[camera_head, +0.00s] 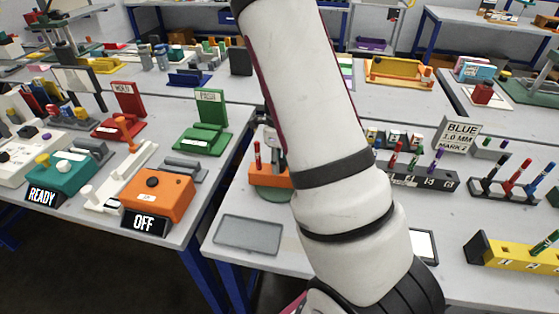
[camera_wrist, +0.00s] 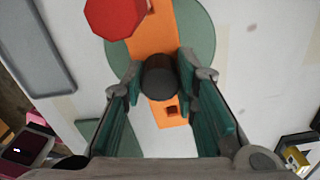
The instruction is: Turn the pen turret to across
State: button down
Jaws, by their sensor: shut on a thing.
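The pen turret is an orange bar (camera_head: 262,178) on a round green base (camera_head: 272,195), partly hidden behind my arm in the head view. A red pen (camera_head: 257,155) stands upright at its left. In the wrist view the orange bar (camera_wrist: 165,28) runs up and down the picture over the green disc (camera_wrist: 200,35). My gripper (camera_wrist: 161,80) is shut on the dark round knob (camera_wrist: 160,77) at the bar's middle. The head view hides my gripper.
An orange box (camera_head: 158,197) marked OFF stands on the left table.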

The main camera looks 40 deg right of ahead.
jog(key=shift+m, duration=0.5)
dwell(0.3)
jog(key=c, duration=1.3)
grip_release()
notch_tip(320, 180, up, 12)
